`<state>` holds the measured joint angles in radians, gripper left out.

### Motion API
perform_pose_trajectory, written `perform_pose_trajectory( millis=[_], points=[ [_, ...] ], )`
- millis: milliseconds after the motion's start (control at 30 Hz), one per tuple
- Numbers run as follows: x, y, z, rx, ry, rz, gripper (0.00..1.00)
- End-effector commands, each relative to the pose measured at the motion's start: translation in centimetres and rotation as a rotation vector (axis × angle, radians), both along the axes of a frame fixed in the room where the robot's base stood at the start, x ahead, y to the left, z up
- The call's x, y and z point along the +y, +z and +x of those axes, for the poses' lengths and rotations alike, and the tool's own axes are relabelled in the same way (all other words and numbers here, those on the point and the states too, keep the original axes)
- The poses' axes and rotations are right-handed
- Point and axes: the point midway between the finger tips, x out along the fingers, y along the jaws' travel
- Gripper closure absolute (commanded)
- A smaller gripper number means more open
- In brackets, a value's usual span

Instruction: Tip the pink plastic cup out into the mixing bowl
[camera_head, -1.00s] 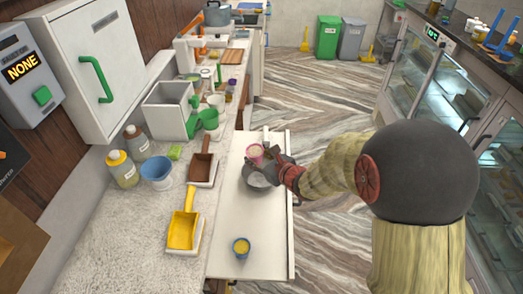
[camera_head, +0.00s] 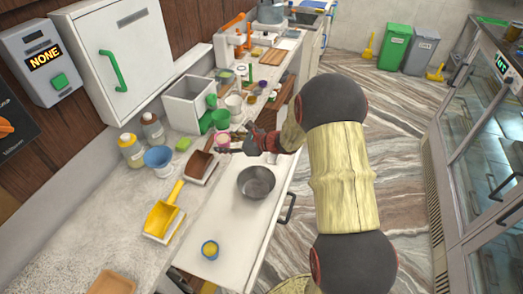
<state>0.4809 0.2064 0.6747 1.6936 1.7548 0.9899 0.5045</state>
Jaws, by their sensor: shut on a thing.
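The pink plastic cup (camera_head: 222,140) is in my gripper (camera_head: 235,142), which is shut on it. The cup looks close to upright, with something pale at its top. It shows small, and its contents are hard to make out. The grey metal mixing bowl (camera_head: 256,183) sits on the white pull-out board. The cup and gripper are beyond the bowl and to its left, near the counter's edge, not over the bowl. The bowl's inside looks grey, and I cannot tell whether anything lies in it.
A brown scoop (camera_head: 197,167) and a yellow scoop (camera_head: 161,218) lie on trays left of the board. Green cups (camera_head: 220,119) and a white bin (camera_head: 189,103) crowd the counter behind.

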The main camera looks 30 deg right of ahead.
Motion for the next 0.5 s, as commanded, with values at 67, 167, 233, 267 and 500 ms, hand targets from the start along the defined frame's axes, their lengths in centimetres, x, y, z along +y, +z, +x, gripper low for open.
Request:
perform_pose_trajectory(
  millis=[67,167,233,267,500],
  points=[
    [-2.7,-0.5,-0.3,0.012,0.051,0.012,0.9],
    [-5.4,-1.9,-1.5,0.023,0.126,0.027,0.9],
    [-7.3,-3.0,-2.7,0.031,0.175,0.035,0.9],
    [-8.0,-3.4,-3.2,0.033,0.194,0.036,0.9],
    [-11.9,-6.0,-7.1,0.05,0.301,0.05,0.9]
  ],
)
